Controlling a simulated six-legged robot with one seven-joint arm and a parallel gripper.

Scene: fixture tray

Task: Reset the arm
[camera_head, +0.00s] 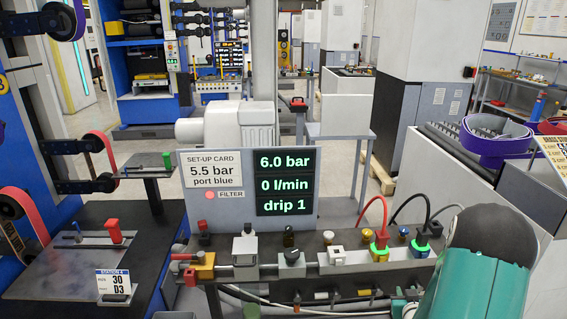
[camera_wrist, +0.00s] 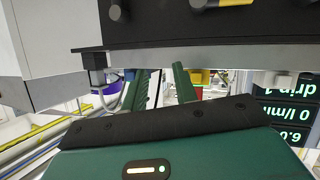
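My arm (camera_head: 480,283) shows in the head view as a teal link with a dark rounded joint at the lower right, in front of the right end of the fixture bench. My gripper is outside the head view. In the wrist view my gripper (camera_wrist: 160,85) shows two green fingers standing apart, with background clutter visible between them and nothing held. The wrist picture appears upside down, with the display text inverted. A dark block with round knobs (camera_wrist: 215,22) spans the top of that view, close to the fingers.
The display panel (camera_head: 284,182) reads 6.0 bar, 0 l/min, drip 1. Beside it a set-up card (camera_head: 214,172) reads 5.5 bar, port blue. Red and black hoses (camera_head: 373,203) arch over lit ports at the right of the bench. A dark side table (camera_head: 75,285) stands left.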

